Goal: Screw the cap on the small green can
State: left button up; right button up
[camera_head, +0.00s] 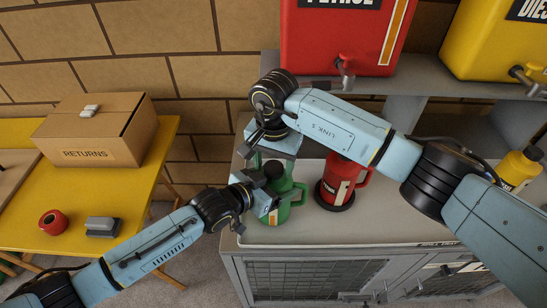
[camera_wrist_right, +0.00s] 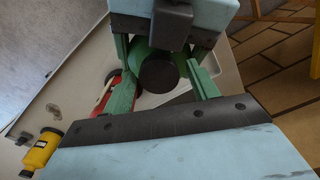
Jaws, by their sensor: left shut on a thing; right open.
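The small green can (camera_head: 298,196) stands upright on the grey bench top, with its handle to the right. A dark round cap (camera_head: 273,169) shows at its top; the cap also shows in the right wrist view (camera_wrist_right: 158,76). I cannot tell whether it is threaded on. My left gripper (camera_head: 272,204) is shut on the green can's body from the front left. My right gripper (camera_head: 268,160) is above the can, pointing down. In the right wrist view its open fingers (camera_wrist_right: 161,88) stand on either side of the cap, apart from it.
A red can (camera_head: 339,176) stands on a dark round base to the right. Red (camera_head: 335,35) and yellow (camera_head: 495,40) tanks with taps are on the shelf behind. A yellow bottle (camera_head: 518,168) is far right. A yellow table (camera_head: 150,180) holds a box (camera_head: 95,130) at left.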

jog(key=c, duration=1)
jog(key=m, duration=0.3)
jog(key=shift+m, duration=0.3)
jog(key=m, duration=0.3)
jog(key=shift+m, duration=0.4)
jog(key=m, duration=0.8)
jog(key=shift+m, duration=0.4)
jog(key=o, duration=1.1)
jog(key=shift+c, duration=0.2)
